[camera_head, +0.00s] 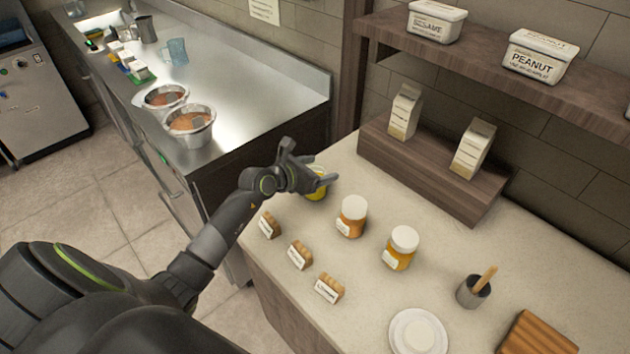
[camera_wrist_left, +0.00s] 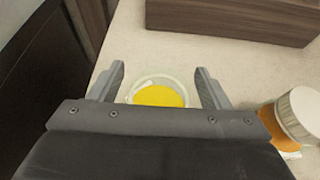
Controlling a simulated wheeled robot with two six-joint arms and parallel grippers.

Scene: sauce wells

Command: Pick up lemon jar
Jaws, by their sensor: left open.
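A jar with yellow contents (camera_head: 317,189) stands on the counter, partly hidden behind my left gripper (camera_head: 309,167). In the left wrist view the same yellow jar (camera_wrist_left: 158,94) sits between the two fingers of my left gripper (camera_wrist_left: 160,82), with a gap on each side. Its lower part is hidden by the gripper body. The fingers are open and the gripper holds nothing. I cannot read a label on this jar. My right gripper is not in view.
Two white-lidded orange jars stand to the right, the nearer-to-gripper one (camera_head: 351,217) and another (camera_head: 401,249). Several small label blocks (camera_head: 299,255) line the counter's front. A wooden riser (camera_head: 425,173) with cartons stands behind. A metal cup (camera_head: 473,291) and white plate (camera_head: 418,333) are further right.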

